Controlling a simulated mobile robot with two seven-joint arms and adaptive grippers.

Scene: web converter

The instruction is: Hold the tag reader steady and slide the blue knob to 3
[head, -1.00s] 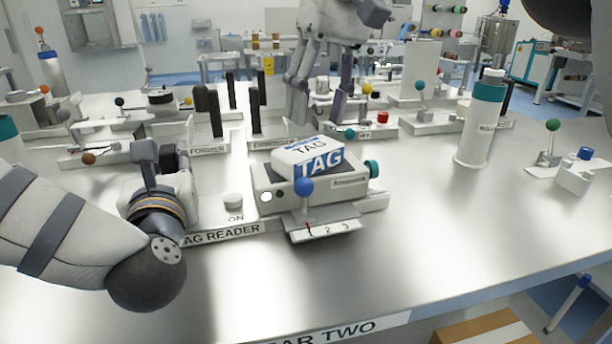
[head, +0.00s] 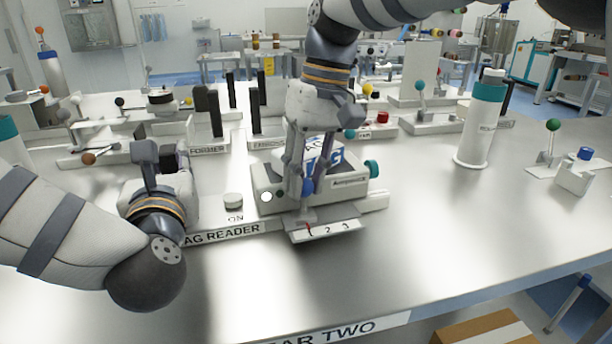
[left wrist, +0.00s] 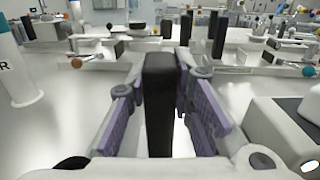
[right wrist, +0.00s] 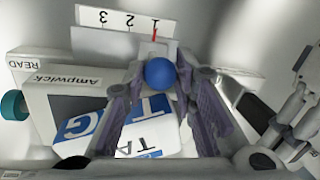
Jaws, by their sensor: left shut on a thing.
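The tag reader (head: 347,190) is a pale box with a white and blue TAG block (head: 333,157) on top. Its blue knob (head: 308,187) stands above a scale plate (head: 325,231) marked 1, 2, 3, and the red pointer is at 1. My right gripper (right wrist: 160,72) is open, its fingers on either side of the blue knob (right wrist: 160,76). I cannot tell whether they touch it. My left gripper (head: 163,158) is shut on a black upright handle (left wrist: 160,100) at the reader's left side. The right gripper partly hides the TAG block in the head view.
A white ON button (head: 233,201) sits left of the reader, and a teal side knob (head: 372,168) is on its right. A white cylinder with a teal band (head: 482,125) stands further right. The table front right is clear.

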